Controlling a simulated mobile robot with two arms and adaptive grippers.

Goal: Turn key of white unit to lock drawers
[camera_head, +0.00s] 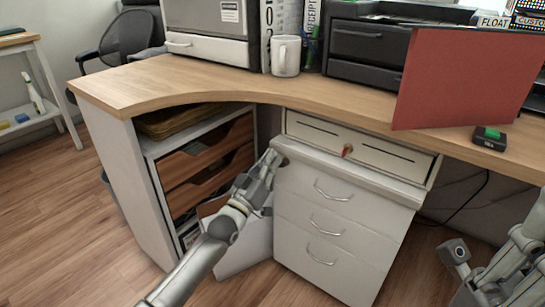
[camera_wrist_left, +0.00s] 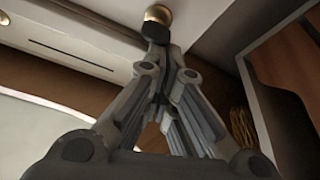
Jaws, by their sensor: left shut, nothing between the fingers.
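The white drawer unit (camera_head: 345,215) stands under the counter, with several handled fronts that look closed. A brass, round-ended piece (camera_wrist_left: 158,14) shows on a white surface at the fingertips in the left wrist view; I cannot tell if it is the key. My left gripper (camera_head: 275,158) is shut and empty at the unit's upper left corner. Its fingertips (camera_wrist_left: 156,32) meet at or just below the brass piece; contact is unclear. A small red and brass key (camera_head: 347,150) sits in the slotted drawer (camera_head: 320,134) above the unit. My right gripper (camera_head: 490,247) appears open and empty at lower right.
An open shelf with wooden trays (camera_head: 205,165) stands left of the unit. The wooden counter (camera_head: 180,85) overhangs above. A red panel (camera_head: 465,80) and a small black device with a green top (camera_head: 490,137) are at right. A white mug (camera_head: 286,55) stands on the counter.

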